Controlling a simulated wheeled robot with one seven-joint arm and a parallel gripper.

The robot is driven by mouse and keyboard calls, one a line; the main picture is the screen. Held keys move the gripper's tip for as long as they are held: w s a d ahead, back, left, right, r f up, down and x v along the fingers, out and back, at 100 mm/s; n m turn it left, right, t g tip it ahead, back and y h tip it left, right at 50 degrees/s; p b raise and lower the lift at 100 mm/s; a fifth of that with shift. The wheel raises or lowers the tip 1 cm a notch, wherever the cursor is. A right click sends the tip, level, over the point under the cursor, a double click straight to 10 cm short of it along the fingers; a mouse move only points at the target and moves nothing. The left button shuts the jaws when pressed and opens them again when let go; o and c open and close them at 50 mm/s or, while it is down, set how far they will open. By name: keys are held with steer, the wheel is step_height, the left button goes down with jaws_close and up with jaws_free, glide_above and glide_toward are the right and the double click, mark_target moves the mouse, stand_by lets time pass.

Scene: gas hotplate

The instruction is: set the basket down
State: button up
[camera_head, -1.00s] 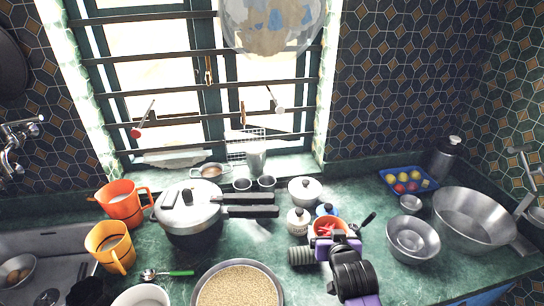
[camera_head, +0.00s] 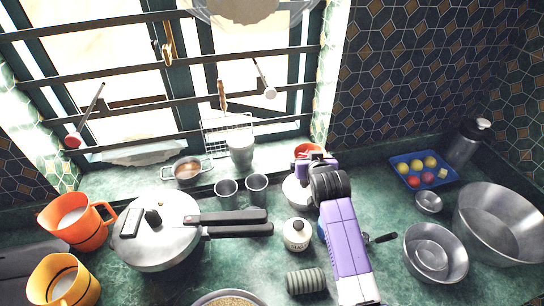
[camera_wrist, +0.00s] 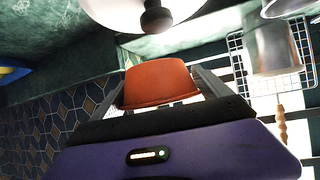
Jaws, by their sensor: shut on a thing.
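The basket is a small orange-red tub (camera_head: 309,148). It shows at the right end of the window sill, behind the white lidded pot (camera_head: 297,190). My gripper (camera_head: 311,158) is shut on it. In the wrist view the basket (camera_wrist: 160,84) sits between the two fingers, and the pot's white lid with its dark knob is close by. The gripper and wrist hide the lower part of the basket in the head view. I cannot tell whether it touches the sill or hangs above it.
A wire rack with a metal cup (camera_head: 241,150) and a small pan (camera_head: 188,170) stand on the sill to the left. Two metal cups (camera_head: 257,188), a white jar (camera_head: 297,234) and a pressure cooker (camera_head: 160,230) are nearer. A blue tray (camera_head: 420,170) lies right.

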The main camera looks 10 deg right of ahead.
steer(key=b, duration=1)
glide_above(277, 159)
steer(key=shift+s+d+f, duration=0.1)
steer(key=shift+s+f, duration=0.1)
steer(key=shift+f, duration=0.1)
steer(key=shift+w+f+b, duration=0.15)
steer(key=shift+f+b, duration=0.3)
steer(key=shift+f, duration=0.05)
steer(key=shift+w+f+b, duration=0.15)
steer(key=shift+f+b, duration=0.3)
steer(key=shift+f, duration=0.05)
steer(key=shift+f+b, duration=1.5)
steer(key=shift+f, duration=0.75)
steer(key=shift+f, duration=0.15)
steer(key=o, duration=1.3)
steer(key=shift+o, duration=0.2)
